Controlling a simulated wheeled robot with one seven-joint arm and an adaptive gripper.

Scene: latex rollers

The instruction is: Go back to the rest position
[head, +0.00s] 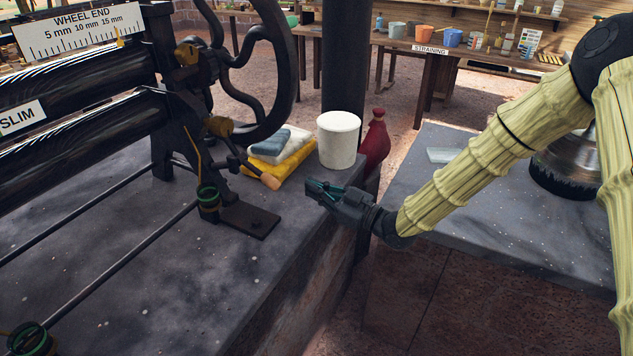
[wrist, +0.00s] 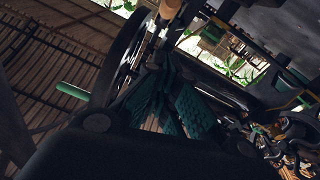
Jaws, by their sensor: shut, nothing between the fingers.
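My gripper (head: 322,190) is at the end of my yellow-sleeved arm, above the right edge of the grey slab that bears the roller machine. Its green fingertips point left and are together with nothing between them. In the wrist view the green finger pads (wrist: 180,108) show close together in the middle. The machine's wooden-handled lever (head: 268,180) ends a little to the left of my gripper, apart from it in the head view.
The black rollers (head: 80,130) and spoked wheel (head: 284,65) are at left. A second grey table (head: 480,225) is at right, with a gap between.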

